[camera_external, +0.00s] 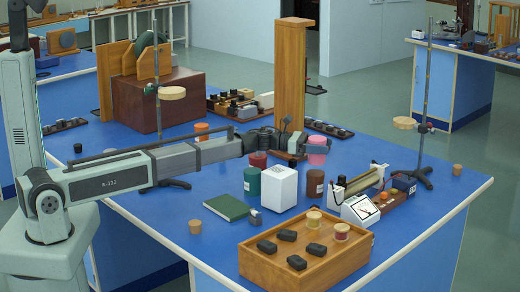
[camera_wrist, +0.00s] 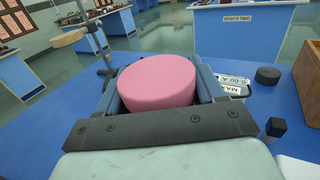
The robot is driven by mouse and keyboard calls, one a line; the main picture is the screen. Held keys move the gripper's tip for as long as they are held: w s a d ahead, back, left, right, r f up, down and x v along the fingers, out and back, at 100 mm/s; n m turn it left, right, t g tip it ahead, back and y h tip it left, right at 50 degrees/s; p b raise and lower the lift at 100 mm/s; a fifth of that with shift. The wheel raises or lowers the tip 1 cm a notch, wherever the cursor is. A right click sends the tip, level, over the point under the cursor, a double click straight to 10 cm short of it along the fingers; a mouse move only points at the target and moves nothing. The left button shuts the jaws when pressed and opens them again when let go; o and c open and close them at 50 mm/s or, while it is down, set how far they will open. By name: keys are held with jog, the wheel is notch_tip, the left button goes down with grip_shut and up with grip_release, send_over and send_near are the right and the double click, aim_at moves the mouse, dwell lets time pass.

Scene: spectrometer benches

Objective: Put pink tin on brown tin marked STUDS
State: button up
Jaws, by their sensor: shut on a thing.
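The pink tin (camera_external: 318,151) is between the two fingers of my gripper (camera_external: 308,149), which is shut on it. In the wrist view the pink tin (camera_wrist: 157,80) sits upright between the fingers and hides what is beneath it. A dark red-brown tin (camera_external: 315,184) with a pale label stands on the blue bench, below and in front of the pink tin in the external view. Its label is too small to read. A red tin (camera_external: 258,160) and a green tin (camera_external: 252,182) stand to the left, partly hidden by my arm or other things.
A white box (camera_external: 279,188) stands beside the dark red-brown tin. A meter (camera_external: 360,209) and a coil apparatus (camera_external: 355,182) are to the right. A wooden post (camera_external: 290,75) rises behind my gripper, and a clamp stand (camera_external: 421,120) is at right. A wooden tray (camera_external: 325,268) lies in front.

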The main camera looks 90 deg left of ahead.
aim_at(321, 156)
jog(key=shift+f, duration=1.75)
jog(key=shift+f, duration=0.2)
jog(key=o, duration=1.1)
jog(key=shift+r, duration=0.15)
jog(key=shift+s, duration=0.3)
jog(key=v, duration=1.1)
jog(key=shift+s, duration=0.25)
jog(key=shift+a, duration=0.15)
